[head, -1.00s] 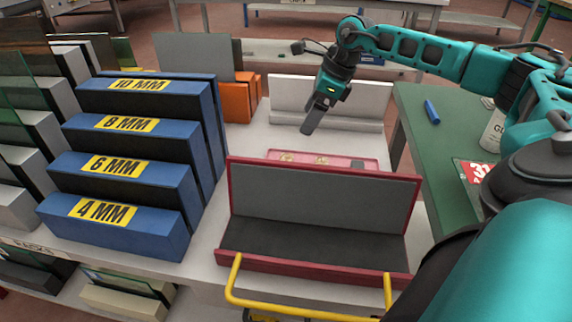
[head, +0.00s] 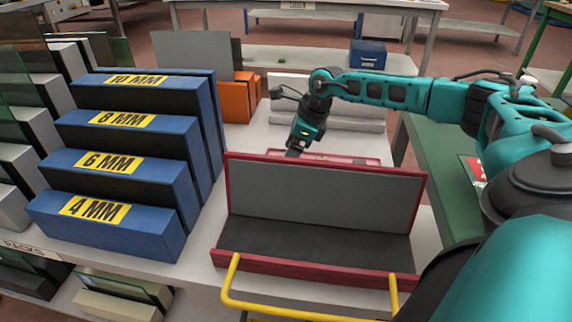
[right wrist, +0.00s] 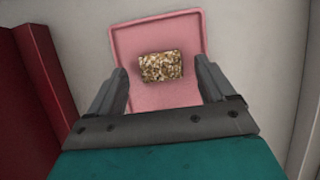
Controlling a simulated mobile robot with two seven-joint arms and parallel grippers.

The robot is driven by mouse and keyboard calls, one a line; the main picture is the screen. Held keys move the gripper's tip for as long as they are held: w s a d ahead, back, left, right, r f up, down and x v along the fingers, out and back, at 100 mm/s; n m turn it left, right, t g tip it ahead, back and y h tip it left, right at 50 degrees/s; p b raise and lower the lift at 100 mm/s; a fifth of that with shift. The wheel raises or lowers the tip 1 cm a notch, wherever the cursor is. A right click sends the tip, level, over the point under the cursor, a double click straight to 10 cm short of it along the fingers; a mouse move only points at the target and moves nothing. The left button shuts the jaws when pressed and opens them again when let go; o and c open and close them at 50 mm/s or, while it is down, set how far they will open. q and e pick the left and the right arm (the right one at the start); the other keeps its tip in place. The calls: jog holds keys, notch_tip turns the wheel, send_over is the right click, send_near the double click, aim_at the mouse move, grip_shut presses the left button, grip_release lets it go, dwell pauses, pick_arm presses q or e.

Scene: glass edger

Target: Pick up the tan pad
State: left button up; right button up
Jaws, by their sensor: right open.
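In the right wrist view the tan pad (right wrist: 161,67) is a small speckled tan-and-white block lying on a pink tray (right wrist: 152,32). My right gripper (right wrist: 160,72) is open, with one finger on each side of the pad as seen from the wrist; I cannot tell its height above the tray. In the head view my right gripper (head: 294,153) is down behind the red-framed grey rack (head: 320,197), which hides its fingertips and most of the pink tray (head: 358,161). The pad is hidden there. My left gripper is not in view.
The red rack, with a yellow handle (head: 300,316) in front, stands close to the gripper. Blue stepped blocks (head: 130,150) labelled by thickness stand at left, orange blocks (head: 238,100) behind. A pale ledge (head: 350,118) lies behind the tray. A green table (head: 440,170) is at right.

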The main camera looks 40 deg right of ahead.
jog(key=shift+x, duration=0.9)
jog(key=shift+r, duration=0.1)
jog(key=c, duration=1.1)
